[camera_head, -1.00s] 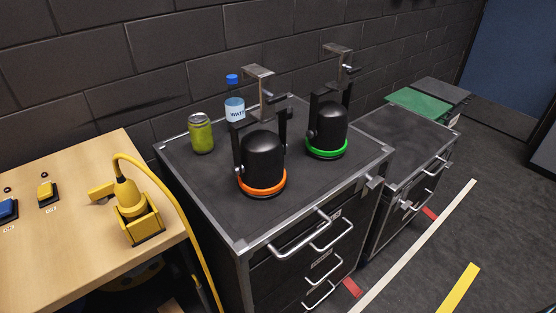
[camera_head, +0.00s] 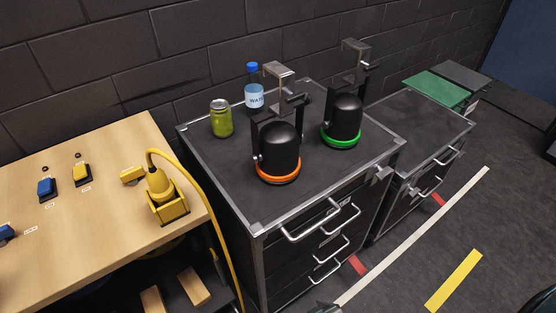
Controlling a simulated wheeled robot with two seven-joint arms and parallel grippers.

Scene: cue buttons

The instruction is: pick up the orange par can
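The orange par can (camera_head: 279,152) is a black stage lamp with an orange ring around its base and a metal clamp bracket on top. It stands upright on the dark top of a metal-edged drawer cabinet (camera_head: 238,190). A similar par can with a green ring (camera_head: 343,118) stands behind it to the right, apart from it. Neither of my grippers can be made out in the head view. Dark shapes cut by the bottom and lower right edges are too partial to identify.
A green-yellow can (camera_head: 221,119) and a water bottle (camera_head: 254,88) stand behind the orange par can. At left is a wooden table (camera_head: 95,230) with buttons and a yellow corded device (camera_head: 164,195). A second cabinet (camera_head: 425,120) stands right.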

